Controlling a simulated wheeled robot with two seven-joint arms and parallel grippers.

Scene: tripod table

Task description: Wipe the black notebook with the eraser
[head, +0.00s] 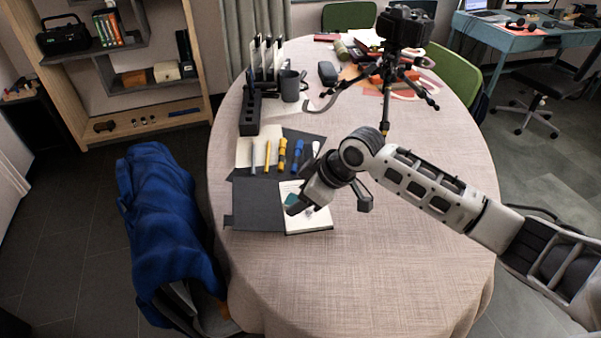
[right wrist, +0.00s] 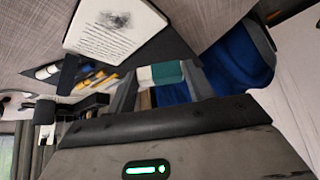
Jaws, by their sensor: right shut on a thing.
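An open notebook with a dark cover (head: 257,207) lies near the table's left edge. Its white page (head: 312,225) is on the right; the right wrist view shows lines of writing and a dark smudge on that page (right wrist: 112,30). My right gripper (head: 300,207) is over the page's upper part and partly hides it. It is shut on the eraser (right wrist: 160,74), a teal and white block, whose teal part also shows in the head view (head: 291,199). I cannot tell whether the eraser touches the page. My left gripper is not in view.
Several markers (head: 268,156) lie just behind the notebook on another dark open book. A black holder (head: 250,112), a grey mug (head: 290,86) and a camera tripod (head: 385,115) stand farther back. A blue jacket (head: 160,215) hangs over a chair at left. The tablecloth's front (head: 390,275) is clear.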

